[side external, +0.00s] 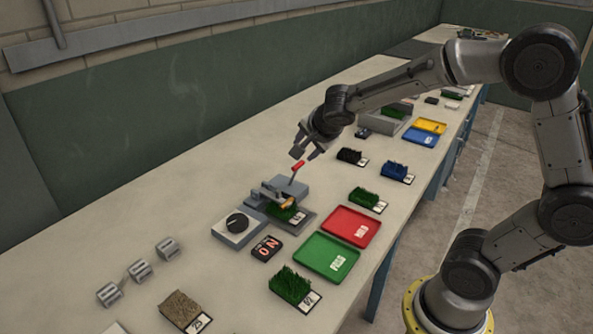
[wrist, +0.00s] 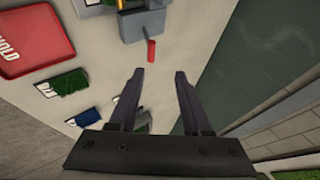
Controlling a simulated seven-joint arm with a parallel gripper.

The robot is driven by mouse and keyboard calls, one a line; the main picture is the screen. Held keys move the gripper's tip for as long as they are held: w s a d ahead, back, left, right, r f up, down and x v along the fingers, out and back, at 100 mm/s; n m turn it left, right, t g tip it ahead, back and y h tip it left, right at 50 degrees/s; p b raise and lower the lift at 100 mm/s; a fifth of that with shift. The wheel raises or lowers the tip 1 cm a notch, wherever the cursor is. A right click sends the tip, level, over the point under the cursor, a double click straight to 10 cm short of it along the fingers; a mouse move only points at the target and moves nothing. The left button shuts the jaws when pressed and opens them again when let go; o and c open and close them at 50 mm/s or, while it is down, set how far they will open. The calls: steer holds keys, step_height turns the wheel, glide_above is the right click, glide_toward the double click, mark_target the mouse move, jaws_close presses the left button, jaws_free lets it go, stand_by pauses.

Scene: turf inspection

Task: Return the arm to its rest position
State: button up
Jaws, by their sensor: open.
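My gripper (side external: 305,150) hangs in the air above the bench, with its fingers pointing down. In the wrist view, my gripper (wrist: 159,73) has its two dark fingers spread wide with nothing between them. A small red handle (side external: 297,167) stands on a thin lever at a grey test device (side external: 289,187), just below the fingers. The red handle (wrist: 151,50) also shows past the fingertips in the wrist view, apart from them. A green turf sample (side external: 287,211) sits in the device. My arm reaches in from the right, bent over the bench.
A red tray (side external: 350,227), a green tray (side external: 327,258) and blue and yellow trays (side external: 421,137) line the bench's front edge. Several turf samples stand among them. A dial box (side external: 238,226) and a display (side external: 266,248) are left of the trays. The green wall (side external: 180,110) runs behind.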

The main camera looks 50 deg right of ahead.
steer(key=s+a+r+n+t, duration=0.1)
steer(key=s+a+r+n, duration=0.2)
steer(key=s+r, duration=0.7)
steer(key=s+a+f+n+g+y, duration=0.1)
steer(key=s+a+f+n+y, duration=0.1)
steer(key=s+n, duration=0.5)
steer(key=s+a+f+n+g+y, duration=0.1)
steer(key=s+a+f+n+y, duration=0.1)
steer(key=s+a+f+n, duration=0.2)
steer(key=shift+s+a+n+y, duration=0.3)
steer(key=shift+s+a+n, duration=0.35)
steer(key=shift+s+n, duration=1.55)
steer(key=shift+w+n, duration=0.5)
steer(key=shift+w, duration=0.05)
